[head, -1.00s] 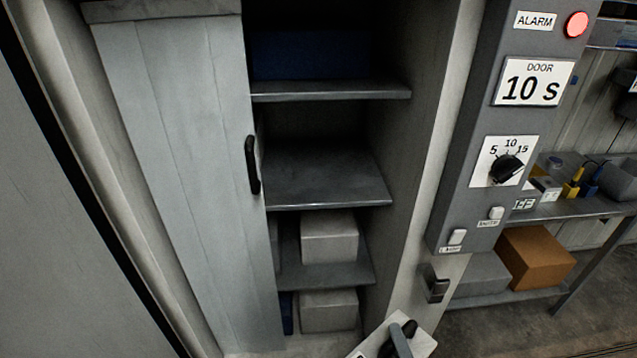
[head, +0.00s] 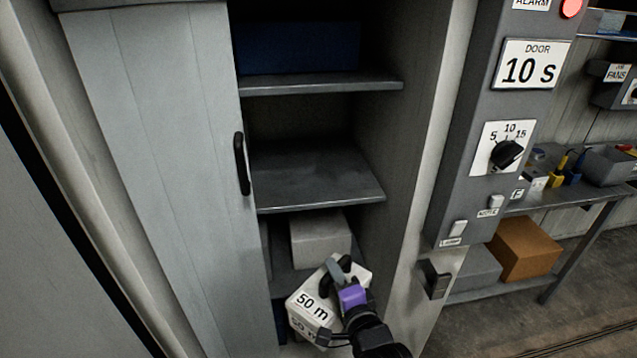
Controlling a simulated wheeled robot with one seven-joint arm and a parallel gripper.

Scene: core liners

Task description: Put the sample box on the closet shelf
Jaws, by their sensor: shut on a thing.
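The sample box (head: 309,306) is white, labelled "50 m", and tilted in the view. My gripper (head: 342,274) is shut on the dark handle on its top and holds it in front of the closet's lower part. The closet is open on its right side, with a grey sliding door (head: 165,170) covering the left. The middle closet shelf (head: 318,182) is bare and lies above and behind the box. A blue thing (head: 297,46) stands on the upper shelf (head: 322,84). A pale box (head: 320,238) stands on the shelf below the bare one, partly hidden by the held box.
The closet's right wall (head: 395,130) and the door's edge with its black handle (head: 241,164) bound the opening. A grey control panel (head: 495,120) stands to the right, with a lit red alarm lamp (head: 570,8). A bench (head: 575,203) is farther right.

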